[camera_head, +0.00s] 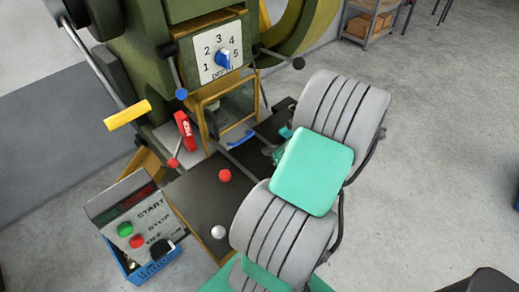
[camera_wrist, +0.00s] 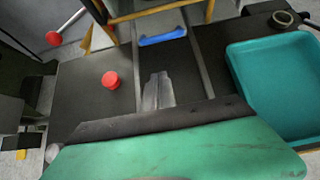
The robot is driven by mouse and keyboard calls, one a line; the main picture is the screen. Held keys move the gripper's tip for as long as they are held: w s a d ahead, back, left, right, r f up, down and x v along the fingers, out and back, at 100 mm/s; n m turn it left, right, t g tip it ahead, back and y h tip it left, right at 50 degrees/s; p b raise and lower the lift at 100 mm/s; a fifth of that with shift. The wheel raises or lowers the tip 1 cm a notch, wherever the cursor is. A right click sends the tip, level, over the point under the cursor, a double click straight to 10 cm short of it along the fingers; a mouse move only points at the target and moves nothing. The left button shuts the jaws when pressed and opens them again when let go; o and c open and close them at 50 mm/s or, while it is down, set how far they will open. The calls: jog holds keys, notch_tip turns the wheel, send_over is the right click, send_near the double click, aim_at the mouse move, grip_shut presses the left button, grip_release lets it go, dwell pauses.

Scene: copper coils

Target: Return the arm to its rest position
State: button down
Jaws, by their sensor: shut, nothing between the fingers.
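My arm's pale grey links and green cover fill the right middle of the head view and hide my gripper there. In the wrist view, the grey fingertips of my gripper (camera_wrist: 158,90) are together with nothing between them. They show above a dark work surface (camera_wrist: 78,95), beyond the green and black part of my own wrist. A red knob (camera_wrist: 110,80) is to the left of the fingertips. The knob also shows in the head view (camera_head: 224,175).
A green machine (camera_head: 175,25) with a numbered dial (camera_head: 217,57) stands behind, its levers sticking out. A yellow handle (camera_head: 127,114) and a control box (camera_head: 140,222) are left. A teal tray (camera_wrist: 232,80) is right of the fingertips. Floor (camera_head: 440,150) at right is open.

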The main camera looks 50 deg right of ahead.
jog(key=w+a+r+n+g+y, duration=0.1)
jog(key=w+a+r+n+g, duration=0.15)
jog(key=a+n, duration=0.6)
jog(key=w+a+r+n+g+y, duration=0.1)
jog(key=w+a+r+n+g, duration=0.2)
jog(key=a+n, duration=0.55)
jog(key=s+a+r+n, duration=0.3)
jog(key=a+r+n, duration=0.1)
jog(key=a+n, duration=0.4)
jog(key=s+a+r+n+h, duration=0.1)
jog(key=s+a+r+n, duration=0.3)
jog(key=a+n, duration=0.4)
jog(key=r+n+g, duration=0.1)
jog(key=n, duration=0.2)
jog(key=shift+s+r+n+h, duration=0.15)
jog(key=shift+n+h, duration=0.15)
